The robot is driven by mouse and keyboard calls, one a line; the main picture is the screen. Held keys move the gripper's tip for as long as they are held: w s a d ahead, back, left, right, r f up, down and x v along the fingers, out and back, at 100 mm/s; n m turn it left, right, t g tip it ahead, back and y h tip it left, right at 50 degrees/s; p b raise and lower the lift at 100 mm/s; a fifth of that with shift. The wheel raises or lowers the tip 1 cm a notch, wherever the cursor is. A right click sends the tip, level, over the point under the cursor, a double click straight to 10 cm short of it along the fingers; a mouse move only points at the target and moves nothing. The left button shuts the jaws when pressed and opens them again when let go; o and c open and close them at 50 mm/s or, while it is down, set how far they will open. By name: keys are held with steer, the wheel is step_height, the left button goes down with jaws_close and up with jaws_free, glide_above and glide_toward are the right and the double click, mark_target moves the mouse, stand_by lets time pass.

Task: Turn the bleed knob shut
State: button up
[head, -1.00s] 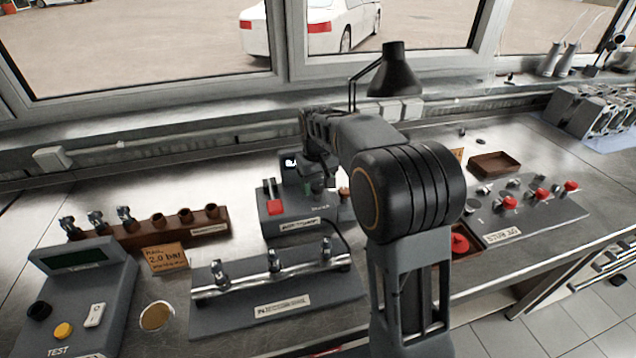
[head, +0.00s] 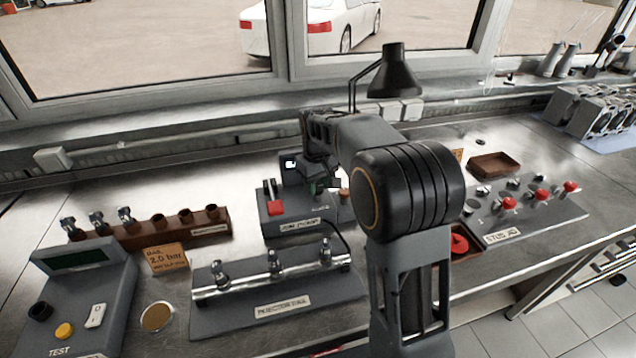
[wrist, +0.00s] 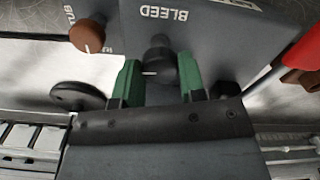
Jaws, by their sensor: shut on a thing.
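The bleed knob (wrist: 160,64) is a dark round knob with a white mark, below the BLEED lettering on the grey pump unit (wrist: 215,45). My gripper (wrist: 160,80) is shut on it, with one green-tipped finger at each side of the knob. In the head view the pump unit (head: 283,228) stands mid-bench. My gripper (head: 320,186) is over its right part there, and the arm mostly hides the knob.
A brown knob (wrist: 88,34) sits left of the bleed knob in the wrist view, and a red lever (wrist: 305,50) is at right. In the head view, the injector rail (head: 275,272) lies in front of the pump unit. A lamp (head: 394,75) stands behind the arm.

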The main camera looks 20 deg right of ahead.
mark_target(317, 186)
steer(key=n+p, duration=0.1)
steer(key=n, duration=0.3)
steer(key=shift+r, duration=0.1)
steer(key=n, duration=0.4)
steer(key=shift+p, duration=0.3)
steer(key=n, duration=0.4)
steer(key=shift+p, duration=0.3)
steer(key=shift+n, duration=2.2)
steer(key=o, duration=0.9)
step_height(317, 186, up, 14)
steer(key=shift+f, duration=0.15)
